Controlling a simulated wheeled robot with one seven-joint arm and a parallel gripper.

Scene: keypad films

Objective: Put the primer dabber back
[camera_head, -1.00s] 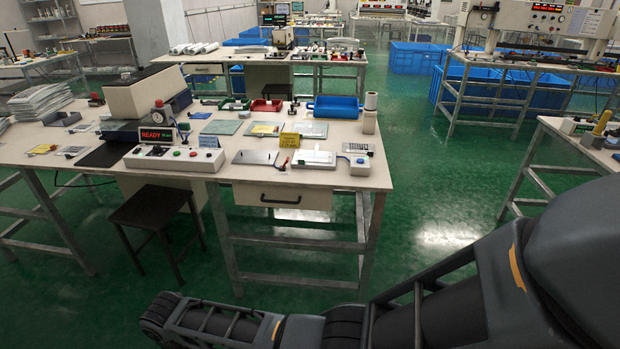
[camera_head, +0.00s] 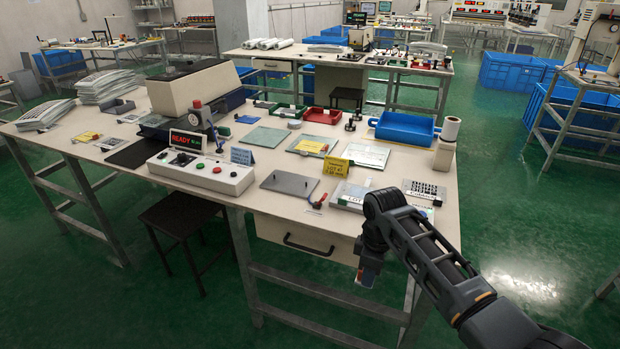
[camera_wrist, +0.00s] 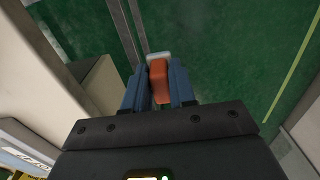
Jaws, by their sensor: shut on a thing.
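My gripper (camera_head: 368,276) hangs pointing down in front of the desk's front edge, right of the drawer, below the desktop. In the wrist view my gripper (camera_wrist: 158,82) is shut on an orange block with a pale end (camera_wrist: 158,68), which looks like the primer dabber; green floor shows beyond it. In the head view the held thing is small and mostly hidden by the fingers. I cannot make out a place for the dabber on the desk (camera_head: 235,207).
Left stands a READY control box (camera_head: 200,172). A stool (camera_head: 188,235) stands in front.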

